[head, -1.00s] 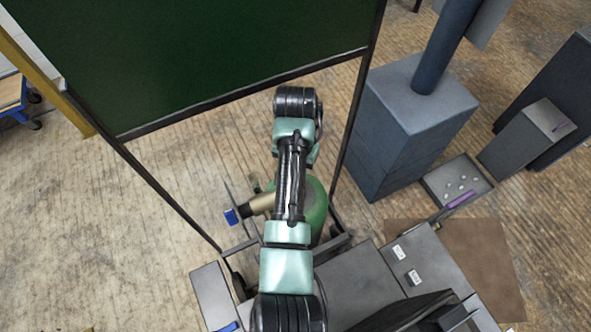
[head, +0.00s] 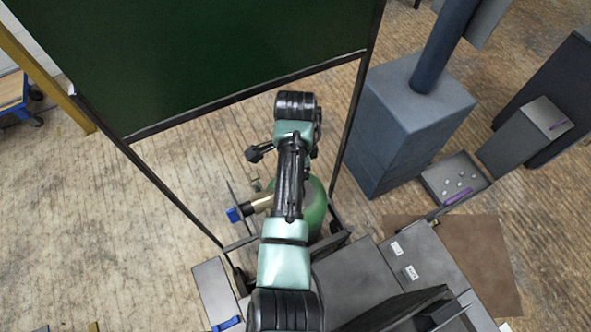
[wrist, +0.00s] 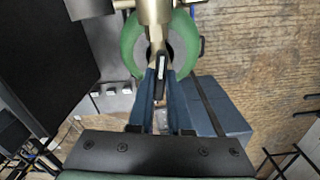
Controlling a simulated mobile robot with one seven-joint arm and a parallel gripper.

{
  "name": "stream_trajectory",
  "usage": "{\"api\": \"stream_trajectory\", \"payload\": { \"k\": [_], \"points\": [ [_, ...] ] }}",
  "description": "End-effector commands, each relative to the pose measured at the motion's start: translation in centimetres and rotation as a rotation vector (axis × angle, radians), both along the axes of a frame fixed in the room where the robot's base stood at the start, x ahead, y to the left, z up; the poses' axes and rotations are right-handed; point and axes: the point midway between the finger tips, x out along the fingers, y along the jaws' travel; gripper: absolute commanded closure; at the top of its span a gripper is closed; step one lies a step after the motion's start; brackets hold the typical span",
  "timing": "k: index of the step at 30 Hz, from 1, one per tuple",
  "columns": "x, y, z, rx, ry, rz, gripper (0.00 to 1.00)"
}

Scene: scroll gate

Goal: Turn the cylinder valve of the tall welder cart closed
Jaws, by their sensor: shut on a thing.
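The green gas cylinder (head: 315,208) stands in the cart low in the middle of the head view, partly hidden by my arm. A brass valve part (head: 262,203) sticks out to its left, with a small blue piece (head: 235,214) at its outer end. In the wrist view, the green cylinder top (wrist: 131,45) curves around the brass body (wrist: 154,10). My gripper (wrist: 160,78) is shut on a narrow dark valve handle with a pale stripe (wrist: 161,66), between its two fingers.
A dark green panel (head: 220,60) on thin black legs stands behind the cart. A blue-grey cabinet (head: 410,120) is at the right, beside a shallow tray (head: 437,183) with small pieces. Grey boxes (head: 355,285) fill the lower right. Wooden floor is open at left.

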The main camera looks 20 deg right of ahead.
Motion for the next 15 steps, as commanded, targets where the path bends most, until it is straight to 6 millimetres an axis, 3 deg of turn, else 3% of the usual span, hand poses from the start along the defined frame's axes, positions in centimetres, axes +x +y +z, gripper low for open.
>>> {"api": "stream_trajectory", "payload": {
  "k": [15],
  "points": [
    [0.13,-0.11,0.23,-0.004,-0.005,-0.492,1.00]
  ]
}}
